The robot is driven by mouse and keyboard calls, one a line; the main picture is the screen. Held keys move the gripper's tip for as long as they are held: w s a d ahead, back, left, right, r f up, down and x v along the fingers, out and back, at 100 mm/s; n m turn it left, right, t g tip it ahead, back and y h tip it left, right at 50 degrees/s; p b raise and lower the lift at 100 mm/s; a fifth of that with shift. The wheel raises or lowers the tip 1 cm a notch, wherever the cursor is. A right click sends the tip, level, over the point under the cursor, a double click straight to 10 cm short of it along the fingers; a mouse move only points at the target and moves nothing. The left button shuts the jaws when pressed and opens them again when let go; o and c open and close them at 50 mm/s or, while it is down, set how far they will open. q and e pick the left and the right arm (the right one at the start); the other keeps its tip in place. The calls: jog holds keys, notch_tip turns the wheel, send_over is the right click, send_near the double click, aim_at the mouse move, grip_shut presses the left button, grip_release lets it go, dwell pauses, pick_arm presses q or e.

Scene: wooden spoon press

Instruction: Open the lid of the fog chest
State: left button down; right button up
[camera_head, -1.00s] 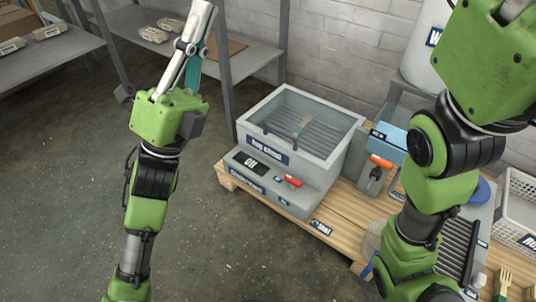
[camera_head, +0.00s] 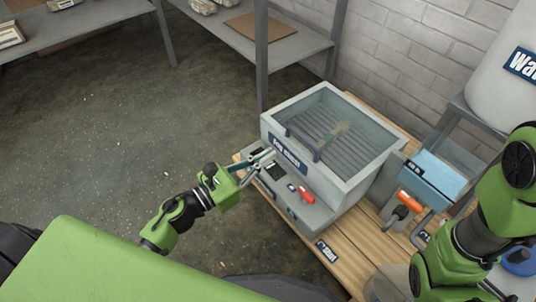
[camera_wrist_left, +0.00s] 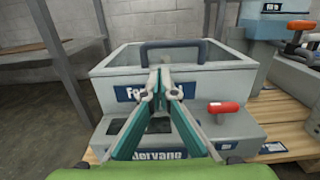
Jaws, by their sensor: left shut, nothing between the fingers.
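The fog chest (camera_head: 345,190) is a grey box on a wooden pallet, with its name label on the front. Its see-through lid (camera_head: 362,150) lies shut, and slats and a brush-like thing show through it. A dark bar handle (camera_head: 303,142) runs along the lid's front edge; it also shows in the left wrist view (camera_wrist_left: 172,47). My left gripper (camera_head: 270,155) is shut and empty in front of the chest, by the label. In the left wrist view its fingertips (camera_wrist_left: 160,84) point at the front wall, below the handle. My right gripper is out of view.
A red lever (camera_head: 305,194) sits on the chest's lower front step. An orange-handled device (camera_head: 408,202) and a blue-filled clear box (camera_head: 440,172) stand to the right. A shelf post (camera_head: 261,60) rises behind left. The floor at left is clear.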

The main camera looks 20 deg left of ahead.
pick_arm(q)
jog(key=b+x, duration=0.1)
jog(key=x, duration=0.6)
